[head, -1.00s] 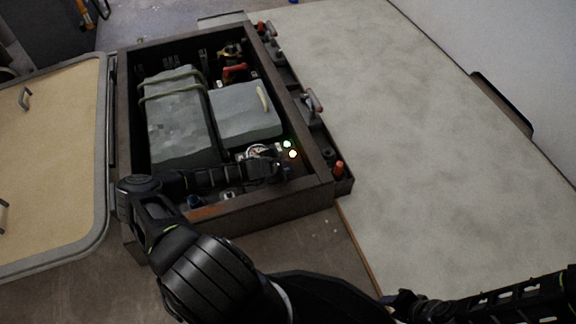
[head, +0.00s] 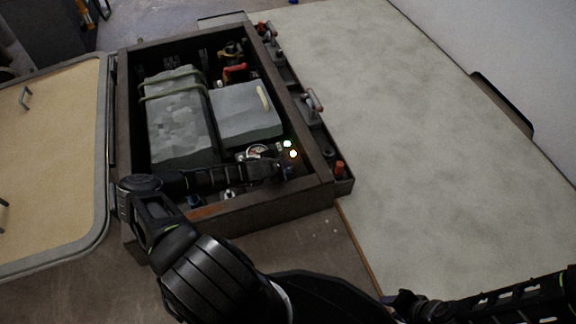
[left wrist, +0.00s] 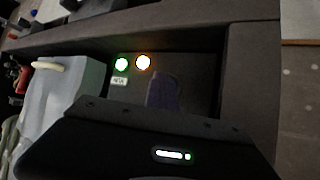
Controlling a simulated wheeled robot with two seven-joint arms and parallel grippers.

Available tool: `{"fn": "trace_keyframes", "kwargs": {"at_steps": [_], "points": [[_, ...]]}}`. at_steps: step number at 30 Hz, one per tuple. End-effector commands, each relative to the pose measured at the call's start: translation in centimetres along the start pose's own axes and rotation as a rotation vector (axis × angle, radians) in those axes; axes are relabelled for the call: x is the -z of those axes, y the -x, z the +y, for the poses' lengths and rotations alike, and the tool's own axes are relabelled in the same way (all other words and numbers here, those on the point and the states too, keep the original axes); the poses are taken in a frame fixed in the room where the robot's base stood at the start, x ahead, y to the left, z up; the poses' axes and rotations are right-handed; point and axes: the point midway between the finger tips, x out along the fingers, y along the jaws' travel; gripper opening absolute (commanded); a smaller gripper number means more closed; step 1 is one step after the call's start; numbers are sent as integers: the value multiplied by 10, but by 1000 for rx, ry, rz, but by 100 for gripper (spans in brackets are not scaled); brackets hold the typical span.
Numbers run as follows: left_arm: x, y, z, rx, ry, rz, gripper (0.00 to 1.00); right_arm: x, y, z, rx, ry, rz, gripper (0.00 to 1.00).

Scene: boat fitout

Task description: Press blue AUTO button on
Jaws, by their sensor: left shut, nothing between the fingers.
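My left gripper (head: 280,172) reaches across the near end of the open box, fingers shut with nothing between them. In the left wrist view its dark fingertips (left wrist: 163,92) point at the panel just below a green lamp (left wrist: 121,64) and an orange lamp (left wrist: 143,62). Both lamps are lit and also show in the head view. A small white label (left wrist: 119,81) sits under the green lamp, too small to read. I cannot make out the blue AUTO button; the fingers may cover it, and contact cannot be judged. My right gripper is not in view.
The box (head: 262,211) has raised walls close around the gripper. Two grey blocks (head: 180,120) (head: 243,112) fill much of it. A gauge (head: 257,151) lies beside the gripper. The open lid (head: 55,150) is at left. A pale surface (head: 400,150) at right is clear.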

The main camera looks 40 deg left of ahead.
Motion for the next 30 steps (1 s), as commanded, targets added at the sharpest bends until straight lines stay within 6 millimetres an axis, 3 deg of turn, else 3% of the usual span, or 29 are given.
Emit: {"fn": "trace_keyframes", "kwargs": {"at_steps": [24,30], "points": [[6,3,-5,8,5,14,0,0,5,-2,0,0,0,36],[-1,13,2,7,4,14,0,1,18,-6,0,0,0,36]]}}
